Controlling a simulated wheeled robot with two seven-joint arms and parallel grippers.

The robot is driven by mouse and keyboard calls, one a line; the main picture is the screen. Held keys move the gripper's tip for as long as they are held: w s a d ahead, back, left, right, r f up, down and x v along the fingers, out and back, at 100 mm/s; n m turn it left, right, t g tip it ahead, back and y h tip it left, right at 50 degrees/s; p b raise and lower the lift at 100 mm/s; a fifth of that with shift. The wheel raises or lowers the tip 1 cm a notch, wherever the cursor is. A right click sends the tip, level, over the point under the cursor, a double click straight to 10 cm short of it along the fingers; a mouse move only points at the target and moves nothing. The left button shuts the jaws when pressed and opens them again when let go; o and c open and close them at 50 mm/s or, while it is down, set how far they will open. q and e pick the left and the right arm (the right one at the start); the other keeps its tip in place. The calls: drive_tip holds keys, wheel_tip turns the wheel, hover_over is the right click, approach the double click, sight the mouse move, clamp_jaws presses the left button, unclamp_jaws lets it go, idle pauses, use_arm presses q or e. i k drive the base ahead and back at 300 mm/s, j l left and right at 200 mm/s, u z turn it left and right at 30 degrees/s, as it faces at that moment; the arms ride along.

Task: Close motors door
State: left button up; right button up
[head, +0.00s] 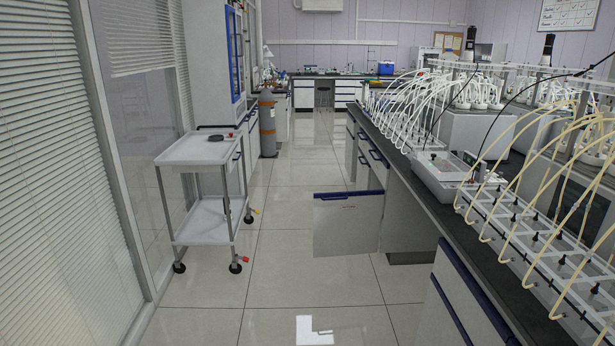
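A white cabinet door (347,228) with a dark blue strip along its top stands open, swung out from the right-hand bench into the aisle. Its flat face is towards me, and a small dark mark shows near the top of it. Beside it, the bench front (408,205) shows a grey surface under the dark worktop. The frame does not show whether this is the motors door, as no label is readable. Neither of my grippers is in view.
A white two-shelf cart (200,148) on casters stands left of the aisle, near the blinds. The dark worktop (425,190) carries reactors and looping tubes. A gas cylinder (267,123) stands farther back. The tiled floor (285,270) before the door is clear.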

sight(345, 223)
drive_tip(key=i+j+z, duration=0.15)
drive_tip(key=i, duration=0.3)
drive_tip(key=i+j+z, duration=0.1)
drive_tip(key=i, duration=0.3)
drive_tip(key=i+j+z, duration=0.15)
drive_tip(key=i, duration=0.3)
drive_tip(key=i+j+z, duration=0.1)
drive_tip(key=i+j, duration=0.15)
drive_tip(key=i, duration=1.05)
drive_tip(key=l+z, duration=0.05)
drive_tip(key=l, duration=0.05)
